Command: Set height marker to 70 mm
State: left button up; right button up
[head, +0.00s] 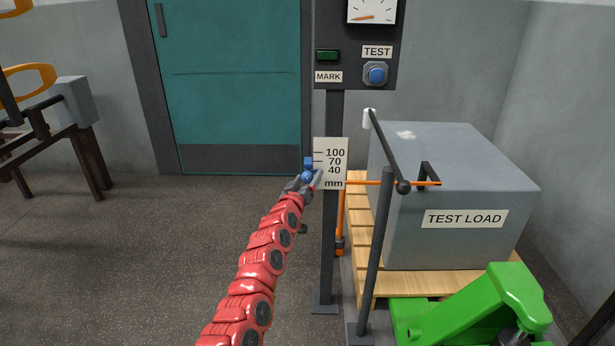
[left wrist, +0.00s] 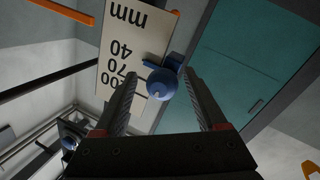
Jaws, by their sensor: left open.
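The height marker is a blue slider with a round knob (head: 307,175), at the left edge of a white scale plate (head: 331,180). The plate reads 100, 70, 40 and mm from top to bottom on a dark post. In the left wrist view the plate (left wrist: 140,20) appears upside down, and the blue knob (left wrist: 161,84) shows between the fingers. The marker sits near the 70 and 40 lines; its exact reading cannot be told. My left gripper (head: 306,183) is open at the knob, with gaps visible on both sides in the wrist view (left wrist: 160,77). My right gripper is out of view.
A panel with a gauge (head: 372,12), a green MARK light (head: 327,56) and a blue TEST button (head: 376,75) is above the scale. A grey TEST LOAD box (head: 450,185) on a wooden pallet (head: 365,277), a thin dark post (head: 376,255) and a green jack (head: 475,310) stand right.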

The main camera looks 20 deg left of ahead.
pick_arm(q)
jog(key=shift+w+a, duration=0.2)
jog(key=shift+w, duration=0.25)
grip_shut()
dwell(0.3)
jog(key=shift+d+r, duration=0.1)
dwell(0.9)
